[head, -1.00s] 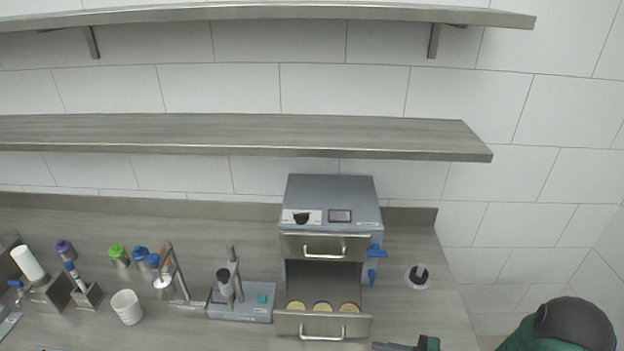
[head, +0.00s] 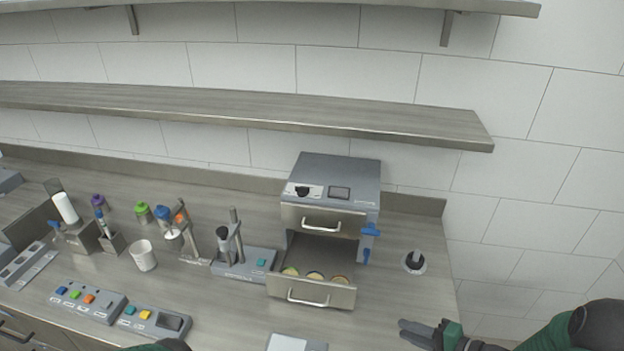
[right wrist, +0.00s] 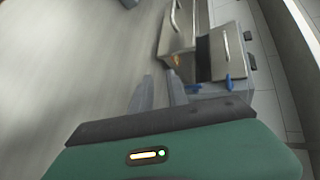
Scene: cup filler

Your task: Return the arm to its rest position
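My right gripper (head: 404,329) is at the lower right of the head view, over the counter in front of the machine and to its right. In the right wrist view its two fingers (right wrist: 160,78) stand apart with nothing between them. Part of my right arm shows at the bottom right corner of the head view. A green and dark part of my left arm (head: 170,345) just shows at the bottom edge. My left gripper is outside the frame.
A grey machine (head: 340,172) stands against the wall with its lower drawer (head: 312,291) pulled out, holding several round items. A white cup (head: 143,256), control boxes (head: 88,302) and a black-handled tool (head: 414,262) are on the counter. A shelf (head: 250,108) hangs above.

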